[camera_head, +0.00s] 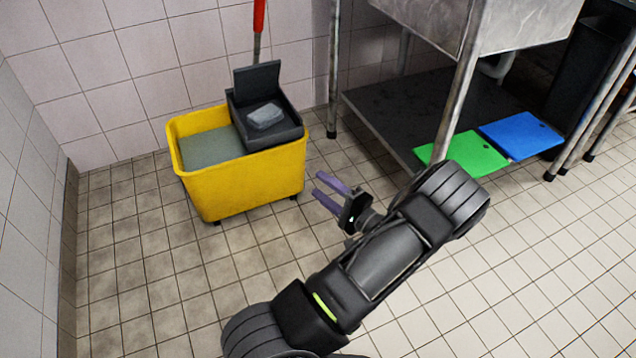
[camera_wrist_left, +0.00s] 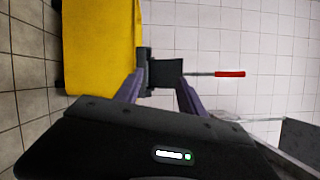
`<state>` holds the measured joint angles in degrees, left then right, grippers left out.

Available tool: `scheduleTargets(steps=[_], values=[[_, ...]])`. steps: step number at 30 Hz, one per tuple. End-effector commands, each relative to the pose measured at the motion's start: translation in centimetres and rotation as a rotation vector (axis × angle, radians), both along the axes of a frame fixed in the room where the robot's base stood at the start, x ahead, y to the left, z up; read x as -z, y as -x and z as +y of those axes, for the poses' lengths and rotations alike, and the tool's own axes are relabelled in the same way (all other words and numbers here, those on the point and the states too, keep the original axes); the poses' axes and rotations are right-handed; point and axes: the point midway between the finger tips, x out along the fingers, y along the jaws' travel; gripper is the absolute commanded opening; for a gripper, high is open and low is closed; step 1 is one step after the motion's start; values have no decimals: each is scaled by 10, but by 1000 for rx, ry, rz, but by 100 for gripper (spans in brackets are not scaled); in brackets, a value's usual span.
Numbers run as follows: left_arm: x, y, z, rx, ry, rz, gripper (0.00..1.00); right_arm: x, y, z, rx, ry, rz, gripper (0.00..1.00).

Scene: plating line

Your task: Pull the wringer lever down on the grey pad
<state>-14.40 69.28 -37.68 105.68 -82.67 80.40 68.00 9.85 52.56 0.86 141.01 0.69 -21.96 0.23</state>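The yellow mop bucket (camera_head: 245,182) stands on the tiled floor with the black wringer (camera_head: 270,135) on its right end. A light grey pad (camera_head: 265,115) lies in the wringer. The wringer's lever is a thin rod with a red grip (camera_head: 259,14), standing upright behind the wringer. In the left wrist view the picture is turned sideways, and the red grip (camera_wrist_left: 230,74) points right, beyond the black wringer plate (camera_wrist_left: 166,73). My left gripper (camera_head: 318,184) is open and empty, right of the bucket and apart from it. My right gripper is out of view.
A steel sink stand with a dark lower shelf (camera_head: 385,115) is at the right, its leg (camera_head: 333,70) near the wringer. A green board (camera_head: 465,155) and a blue board (camera_head: 520,135) lie there. Tiled walls close off the back and left. Floor before the bucket is clear.

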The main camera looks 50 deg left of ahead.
Motion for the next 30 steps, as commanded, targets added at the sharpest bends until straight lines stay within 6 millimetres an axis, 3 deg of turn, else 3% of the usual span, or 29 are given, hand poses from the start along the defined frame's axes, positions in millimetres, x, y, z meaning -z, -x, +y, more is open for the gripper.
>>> scheduleTargets(steps=[18,30], values=[[-3,-6,-46,2,-6,-2,47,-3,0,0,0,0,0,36],[-3,-6,-51,1,-5,-3,47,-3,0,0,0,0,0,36]])
